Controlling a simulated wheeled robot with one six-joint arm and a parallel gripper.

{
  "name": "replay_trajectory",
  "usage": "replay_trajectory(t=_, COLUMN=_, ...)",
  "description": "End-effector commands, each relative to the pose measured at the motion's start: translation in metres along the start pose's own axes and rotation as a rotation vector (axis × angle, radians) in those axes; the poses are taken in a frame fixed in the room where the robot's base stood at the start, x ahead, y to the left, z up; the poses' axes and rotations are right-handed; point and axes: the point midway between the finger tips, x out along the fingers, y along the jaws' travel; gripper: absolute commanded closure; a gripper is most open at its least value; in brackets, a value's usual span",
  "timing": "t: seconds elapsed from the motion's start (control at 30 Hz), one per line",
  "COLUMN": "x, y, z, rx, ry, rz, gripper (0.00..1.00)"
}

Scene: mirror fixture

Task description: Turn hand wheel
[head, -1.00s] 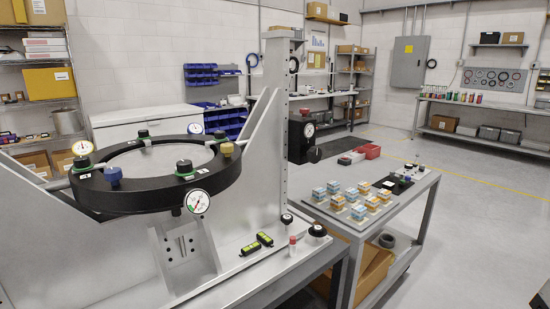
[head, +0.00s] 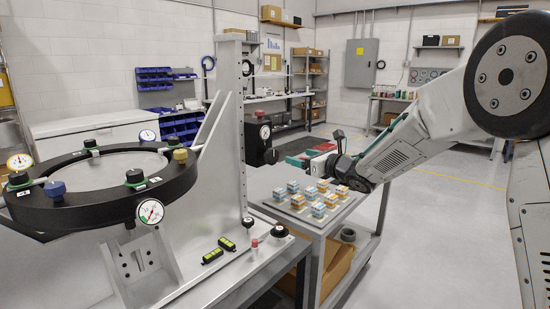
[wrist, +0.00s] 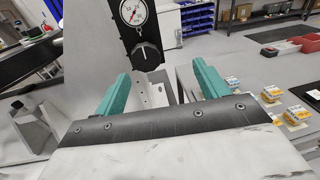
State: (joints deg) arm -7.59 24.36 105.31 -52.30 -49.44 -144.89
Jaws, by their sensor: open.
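A round black knob with a white mark (wrist: 147,55), which looks like the hand wheel, sits below a dial gauge on a black block in the wrist view. The block (head: 258,136) also shows on the upright post in the head view, where its knob is hard to make out. My gripper (wrist: 163,82) has its two teal fingers spread wide and empty. The knob appears between and beyond the fingertips, apart from them. In the head view my gripper (head: 301,158) points left toward the block, over the far side of the cart.
The black mirror ring (head: 100,205) with gauges and coloured knobs stands left of the post. Green-yellow levels (head: 218,250) and black knobs (head: 279,231) sit on the fixture base. Several small boxes (head: 318,197) stand on the grey cart (head: 262,180) below my arm.

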Motion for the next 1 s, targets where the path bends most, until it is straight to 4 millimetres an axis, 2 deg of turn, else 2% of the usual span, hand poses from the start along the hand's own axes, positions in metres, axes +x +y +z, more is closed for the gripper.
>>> replay_trajectory(t=0.03, x=0.009, y=0.006, z=-0.007, rx=-0.061, ry=-0.022, rz=0.045, gripper=0.27)
replay_trajectory(t=0.2, x=0.022, y=0.019, z=-0.014, rx=-0.179, ry=-0.071, rz=0.120, gripper=0.27)
replay_trajectory(t=0.63, x=0.083, y=0.028, z=-0.010, rx=-0.186, ry=-0.075, rz=0.124, gripper=0.27)
replay_trajectory(t=0.8, x=0.094, y=0.029, z=-0.009, rx=-0.185, ry=-0.075, rz=0.122, gripper=0.27)
replay_trajectory(t=1.0, x=0.096, y=0.029, z=-0.009, rx=-0.184, ry=-0.074, rz=0.121, gripper=0.27)
